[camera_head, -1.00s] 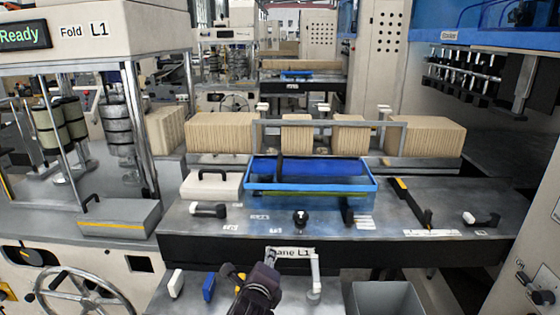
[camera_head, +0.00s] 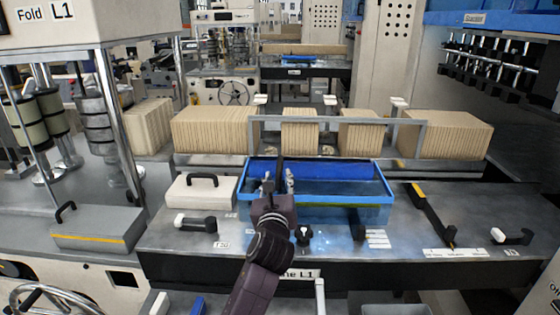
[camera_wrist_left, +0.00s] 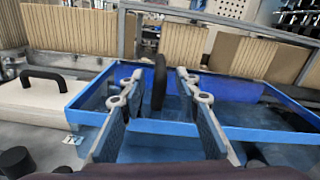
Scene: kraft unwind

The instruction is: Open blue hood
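The blue hood (camera_head: 345,199) is a blue-framed, see-through cover on the grey work table, and it looks shut. Its frame also shows in the left wrist view (camera_wrist_left: 270,135). A black upright handle (camera_wrist_left: 159,75) stands at its left part and shows in the head view too (camera_head: 280,164). My left gripper (camera_head: 279,181) is over the hood's front left part. In the left wrist view my left gripper (camera_wrist_left: 158,92) has its fingers apart, with the handle between them in the picture, slightly beyond the tips. Contact cannot be told. My right gripper is not in view.
A white box with a black handle (camera_head: 200,190) stands left of the hood. Stacks of folded kraft paper (camera_head: 212,130) line the back behind a grey frame (camera_head: 423,140). A black-and-yellow lever (camera_head: 432,213) is on the right. Small knobs sit along the table's front.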

